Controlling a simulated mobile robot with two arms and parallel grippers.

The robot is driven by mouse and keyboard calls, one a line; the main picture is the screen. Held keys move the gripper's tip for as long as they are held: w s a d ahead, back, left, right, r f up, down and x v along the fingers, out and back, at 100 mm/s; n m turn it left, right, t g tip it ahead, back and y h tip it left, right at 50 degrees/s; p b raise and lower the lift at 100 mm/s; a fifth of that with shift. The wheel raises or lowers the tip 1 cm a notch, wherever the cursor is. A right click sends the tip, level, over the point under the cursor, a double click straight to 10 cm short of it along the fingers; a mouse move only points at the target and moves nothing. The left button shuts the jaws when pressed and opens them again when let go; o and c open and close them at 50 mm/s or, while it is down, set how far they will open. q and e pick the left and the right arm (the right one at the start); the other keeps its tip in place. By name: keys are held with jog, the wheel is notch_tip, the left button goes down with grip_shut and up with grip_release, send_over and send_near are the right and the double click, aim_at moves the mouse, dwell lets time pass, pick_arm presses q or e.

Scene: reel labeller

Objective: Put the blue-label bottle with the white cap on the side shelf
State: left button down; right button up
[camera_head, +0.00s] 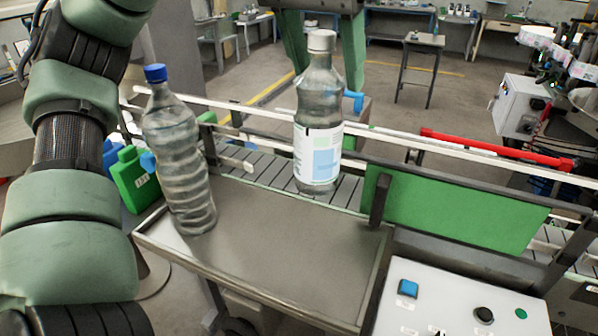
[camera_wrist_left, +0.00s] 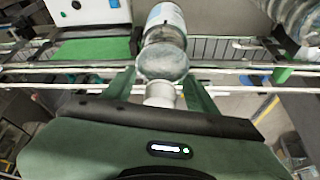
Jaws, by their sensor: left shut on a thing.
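The blue-label bottle (camera_head: 316,155) is clear, with a white cap and a white-and-blue label. It is upright at the conveyor's near side, just behind the side shelf; I cannot tell whether its base touches the conveyor. My left gripper (camera_head: 324,75) comes from behind, its green fingers either side of the bottle's upper part. In the left wrist view, the gripper (camera_wrist_left: 160,88) is shut on this bottle (camera_wrist_left: 165,58) near its white cap. The side shelf (camera_head: 285,245) is a grey metal plate with a low rim. My right gripper is not in view.
A clear ribbed bottle with a blue cap (camera_head: 180,150) stands at the shelf's left end. The shelf's middle and right are bare. A green panel (camera_head: 450,212) and a control box (camera_head: 455,305) with buttons lie to the right. White rails (camera_head: 400,143) run along the conveyor.

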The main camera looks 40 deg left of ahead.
aim_at(320, 173)
pick_arm(q)
notch_tip(320, 173, down, 11)
jog(key=shift+a+f, duration=0.1)
notch_tip(320, 173, down, 5)
jog(key=shift+w, duration=0.1)
dwell(0.3)
jog(key=shift+f, duration=0.15)
jog(key=shift+c, duration=2.3)
grip_release()
